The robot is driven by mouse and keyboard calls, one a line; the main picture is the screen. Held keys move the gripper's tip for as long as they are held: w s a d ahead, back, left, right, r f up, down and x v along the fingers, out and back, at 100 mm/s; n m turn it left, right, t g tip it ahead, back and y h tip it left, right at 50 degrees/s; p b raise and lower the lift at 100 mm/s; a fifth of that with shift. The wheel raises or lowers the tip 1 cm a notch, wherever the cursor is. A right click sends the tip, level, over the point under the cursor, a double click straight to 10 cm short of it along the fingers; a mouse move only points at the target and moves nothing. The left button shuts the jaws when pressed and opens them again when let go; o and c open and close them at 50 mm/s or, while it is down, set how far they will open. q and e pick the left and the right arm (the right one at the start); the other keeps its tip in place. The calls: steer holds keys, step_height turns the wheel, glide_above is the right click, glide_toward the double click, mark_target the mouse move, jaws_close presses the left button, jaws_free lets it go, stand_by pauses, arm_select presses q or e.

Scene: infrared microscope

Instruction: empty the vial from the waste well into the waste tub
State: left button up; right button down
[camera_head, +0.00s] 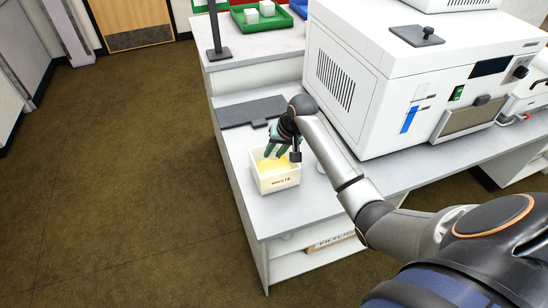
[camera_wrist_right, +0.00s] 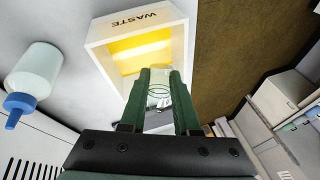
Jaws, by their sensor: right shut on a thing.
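The waste tub (camera_head: 276,183) is a white open box with yellow inside, on the counter in the head view. In the right wrist view the tub (camera_wrist_right: 178,22) is marked WASTE. My right gripper (camera_head: 273,150) is over the tub. In the wrist view its green fingers (camera_wrist_right: 159,98) are shut on a clear vial (camera_wrist_right: 159,84), whose end overlaps the tub's opening. I cannot tell whether the vial holds anything or how far it is tilted. The waste well is not identifiable in these frames. My left gripper is not in view.
A white microscope housing (camera_head: 357,80) stands right of the tub. A dark flat plate (camera_head: 238,113) lies behind the tub. A white bottle with a blue cap (camera_wrist_right: 33,75) stands near the tub.

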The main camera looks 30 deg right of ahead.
steer(key=shift+f+t+h, duration=0.1)
steer(key=shift+t+h, duration=0.5)
steer(key=shift+t, duration=0.5)
steer(key=shift+f+n+t+h+b, duration=0.15)
steer(key=shift+n+t+h+b, duration=0.2)
steer(key=shift+t, duration=0.25)
steer(key=t+h+b, duration=0.1)
steer(key=b, duration=0.1)
steer(key=t+b, duration=0.2)
steer(key=b, duration=0.1)
steer(key=n+t+h+b, duration=0.1)
steer(key=t+b, duration=0.1)
steer(key=shift+w+d+f+h, duration=0.1)
steer(key=shift+w+h, duration=0.15)
steer(key=shift+h, duration=0.1)
steer(key=shift+b, duration=0.35)
steer(key=shift+r+t, duration=0.3)
steer(key=shift+r, duration=0.1)
steer(key=shift+w+d+r+n+t+h+b, duration=0.15)
steer(key=shift+r+n+t+h+b, duration=0.15)
steer(key=shift+r+t+b, duration=0.25)
steer(key=shift+r, duration=0.3)
